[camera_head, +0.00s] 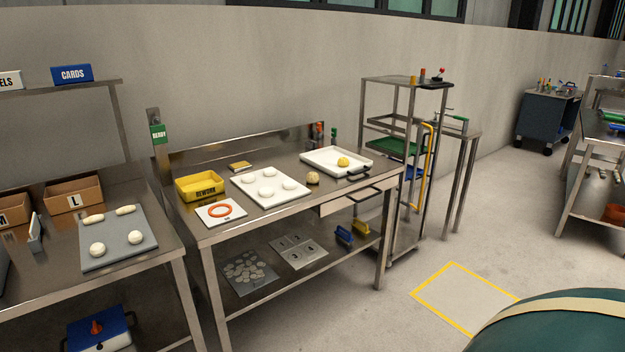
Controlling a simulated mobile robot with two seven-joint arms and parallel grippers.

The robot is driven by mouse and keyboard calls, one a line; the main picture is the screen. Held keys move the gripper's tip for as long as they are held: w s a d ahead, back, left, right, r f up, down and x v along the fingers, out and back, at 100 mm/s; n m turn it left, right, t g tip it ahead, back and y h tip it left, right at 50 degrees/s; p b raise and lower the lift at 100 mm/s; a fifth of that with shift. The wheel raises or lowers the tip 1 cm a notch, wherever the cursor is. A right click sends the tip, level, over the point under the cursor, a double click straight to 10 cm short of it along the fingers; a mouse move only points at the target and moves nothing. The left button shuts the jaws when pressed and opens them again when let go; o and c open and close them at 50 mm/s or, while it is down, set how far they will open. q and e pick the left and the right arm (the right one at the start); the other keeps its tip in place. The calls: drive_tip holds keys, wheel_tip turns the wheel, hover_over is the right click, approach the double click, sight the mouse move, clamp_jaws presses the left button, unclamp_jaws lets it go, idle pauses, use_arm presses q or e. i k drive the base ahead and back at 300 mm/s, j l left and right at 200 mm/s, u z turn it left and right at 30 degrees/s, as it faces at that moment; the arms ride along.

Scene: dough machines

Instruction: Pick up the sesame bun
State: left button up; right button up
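A small round tan bun (312,178) sits on the steel table (290,204), near its front edge. A yellower round piece (343,162) sits in the white tray (320,157) at the table's right end. Sesame seeds are too small to make out, so I cannot tell which of the two is the sesame bun. Neither of my grippers is in view.
A white board (270,202) with several pale dough balls lies left of the tan bun. Further left are a yellow REWORK bin (199,187) and a card with an orange ring (220,212). A rack (393,82) stands behind the table's right end.

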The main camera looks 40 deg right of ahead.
sight(312, 177)
drive_tip(key=z, duration=1.35)
drive_tip(key=i+j+z, duration=0.2)
drive_tip(key=i, duration=0.35)
drive_tip(key=i+j+z, duration=0.25)
drive_tip(key=i, duration=0.3)
drive_tip(key=i+j+z, duration=0.2)
drive_tip(key=i+j, duration=0.25)
